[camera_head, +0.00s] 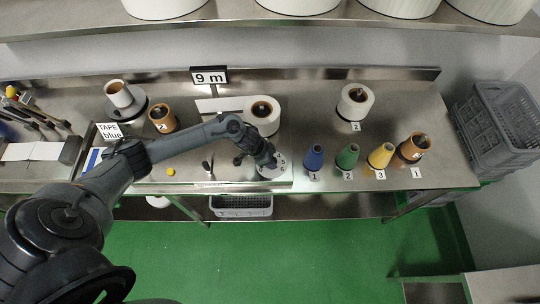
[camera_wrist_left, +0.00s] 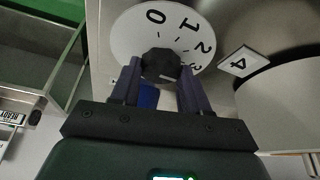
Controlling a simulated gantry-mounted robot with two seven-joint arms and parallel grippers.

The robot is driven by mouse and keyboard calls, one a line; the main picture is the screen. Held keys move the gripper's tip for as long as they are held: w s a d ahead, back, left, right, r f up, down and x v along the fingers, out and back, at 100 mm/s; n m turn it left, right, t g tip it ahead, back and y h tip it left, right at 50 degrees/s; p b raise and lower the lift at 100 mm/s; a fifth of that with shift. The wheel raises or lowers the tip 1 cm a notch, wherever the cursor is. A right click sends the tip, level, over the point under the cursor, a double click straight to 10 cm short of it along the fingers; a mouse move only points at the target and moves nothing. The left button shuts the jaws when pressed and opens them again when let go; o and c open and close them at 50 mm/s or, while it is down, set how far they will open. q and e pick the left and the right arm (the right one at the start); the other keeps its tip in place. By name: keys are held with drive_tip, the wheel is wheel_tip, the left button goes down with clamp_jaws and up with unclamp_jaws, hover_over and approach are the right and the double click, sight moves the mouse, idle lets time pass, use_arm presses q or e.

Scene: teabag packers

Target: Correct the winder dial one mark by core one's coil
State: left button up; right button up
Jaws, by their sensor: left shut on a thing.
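The winder dial (camera_head: 273,171) is a pale disc near the bench's front edge. In the left wrist view the dial (camera_wrist_left: 128,38) shows the numbers 0, 1, 2 and part of a 3 around a dark knob (camera_wrist_left: 160,64). My left gripper (camera_wrist_left: 158,72) is shut on this knob, one finger on each side; in the head view the gripper (camera_head: 267,160) covers part of the dial. Which mark the knob points at cannot be told. A brown-orange coil (camera_head: 411,149) stands at right by a "1" tag. My right gripper is out of view.
Blue (camera_head: 314,158), green (camera_head: 347,156) and yellow (camera_head: 380,156) cones stand right of the dial. A white roll (camera_head: 356,101) tagged 2 is behind them. A "9 m" sign (camera_head: 209,77) stands at the back. Grey crates (camera_head: 495,122) are at far right.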

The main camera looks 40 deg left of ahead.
use_arm(q)
drive_tip(key=shift+d+r, duration=0.1)
idle(0.4)
drive_tip(key=o, duration=1.1)
drive_tip(key=shift+c, duration=0.2)
drive_tip(key=v, duration=1)
drive_tip(key=shift+s+r+p, duration=0.2)
drive_tip(key=shift+r+p, duration=0.1)
drive_tip(key=shift+p, duration=0.05)
